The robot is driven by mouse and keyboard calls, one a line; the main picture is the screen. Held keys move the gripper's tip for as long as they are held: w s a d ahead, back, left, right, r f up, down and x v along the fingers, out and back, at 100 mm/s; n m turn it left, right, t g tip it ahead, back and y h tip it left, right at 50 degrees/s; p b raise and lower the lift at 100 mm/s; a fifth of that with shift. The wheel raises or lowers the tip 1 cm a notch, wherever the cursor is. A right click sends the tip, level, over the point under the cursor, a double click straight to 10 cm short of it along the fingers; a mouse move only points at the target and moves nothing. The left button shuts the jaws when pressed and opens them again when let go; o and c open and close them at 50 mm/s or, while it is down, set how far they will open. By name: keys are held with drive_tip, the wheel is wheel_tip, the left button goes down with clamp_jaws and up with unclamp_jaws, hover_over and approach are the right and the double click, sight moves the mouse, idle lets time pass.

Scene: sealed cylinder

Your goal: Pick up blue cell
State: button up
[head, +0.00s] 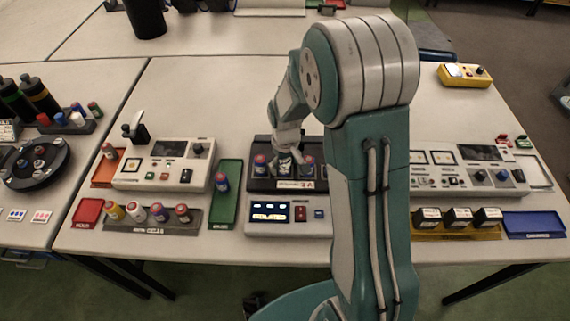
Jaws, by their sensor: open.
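Several small cells with coloured caps are in view, and which one is the blue cell is hard to tell at this size. One bluish cell with a reddish part (222,182) stands in the green tray (223,212). Another blue and red cell (260,164) stands at the left of the dark station (262,184) at centre. My gripper (287,164) is over the middle of that station, pointing down, with its fingers open. Its fingers partly cover the middle of the station, so contact there cannot be told. A further cell (308,164) stands to its right.
A grey rack (150,228) of several cells and a red tray (87,212) lie at front left. A white tester (163,166) stands behind them. A lit display panel (270,213) sits before the station. My arm hides the table right of centre. A blue tray (535,225) lies far right.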

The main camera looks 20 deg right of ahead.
drive_tip(key=shift+a, duration=0.2)
drive_tip(key=c, duration=1.1)
drive_tip(key=shift+a, duration=0.1)
clamp_jaws()
drive_tip(key=shift+r, duration=0.35)
wheel_tip(320, 180, up, 2)
drive_tip(key=shift+r, duration=0.15)
drive_tip(key=s+d+r, duration=0.3)
drive_tip(key=s+r, duration=0.7)
drive_tip(key=s, duration=0.3)
drive_tip(key=shift+s+d, duration=0.3)
drive_tip(key=shift+s, duration=0.05)
